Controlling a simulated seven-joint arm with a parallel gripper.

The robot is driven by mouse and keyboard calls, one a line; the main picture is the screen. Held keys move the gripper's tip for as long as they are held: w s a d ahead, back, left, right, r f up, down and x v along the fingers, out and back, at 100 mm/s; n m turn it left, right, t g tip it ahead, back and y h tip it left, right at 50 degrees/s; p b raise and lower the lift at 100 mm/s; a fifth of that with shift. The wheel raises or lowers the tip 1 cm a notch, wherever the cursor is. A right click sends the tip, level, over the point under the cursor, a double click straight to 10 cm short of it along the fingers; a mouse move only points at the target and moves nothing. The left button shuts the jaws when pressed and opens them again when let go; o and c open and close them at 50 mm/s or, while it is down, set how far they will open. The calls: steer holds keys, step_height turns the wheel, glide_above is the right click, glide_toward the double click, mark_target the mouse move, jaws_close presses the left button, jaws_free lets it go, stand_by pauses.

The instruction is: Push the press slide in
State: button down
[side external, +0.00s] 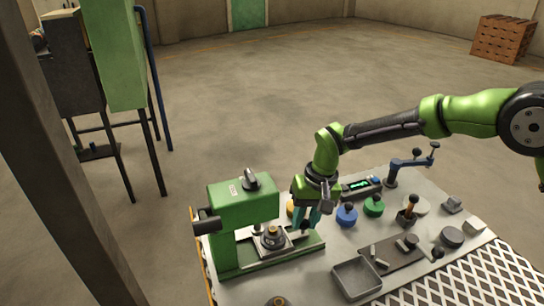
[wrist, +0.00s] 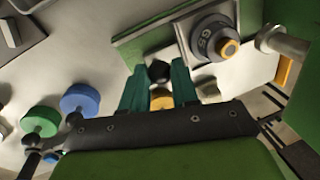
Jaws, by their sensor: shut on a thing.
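The green press (side external: 236,207) stands at the left of the bench, with a black lever knob on top. Its slide is a grey plate (side external: 259,246) on the green base, carrying a round dark die (side external: 273,233) with an orange top. The die also shows in the wrist view (wrist: 212,42), upper right of centre. A black ball knob (wrist: 159,71) sits between my teal fingertips at the slide's outer end. My gripper (side external: 306,222) is shut on this knob, right of the press. How the knob joins the slide is partly hidden.
A blue knobbed disc (side external: 346,216) and a green one (side external: 373,206) stand just right of my gripper. A yellow piece (side external: 290,208) is behind it. An open grey tray (side external: 356,279) lies at the front. A lit display box (side external: 361,187) stands at the back.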

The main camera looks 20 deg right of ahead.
steer(key=shift+a, duration=0.1)
steer(key=c, duration=0.9)
jaws_free()
steer(key=shift+o, duration=0.2)
steer(key=shift+r, duration=0.1)
steer(key=d+r, duration=0.3)
steer(key=r, duration=1.3)
steer(key=shift+s+d+r, duration=0.15)
steer(key=shift+s+r, duration=0.1)
steer(key=shift+s, duration=0.05)
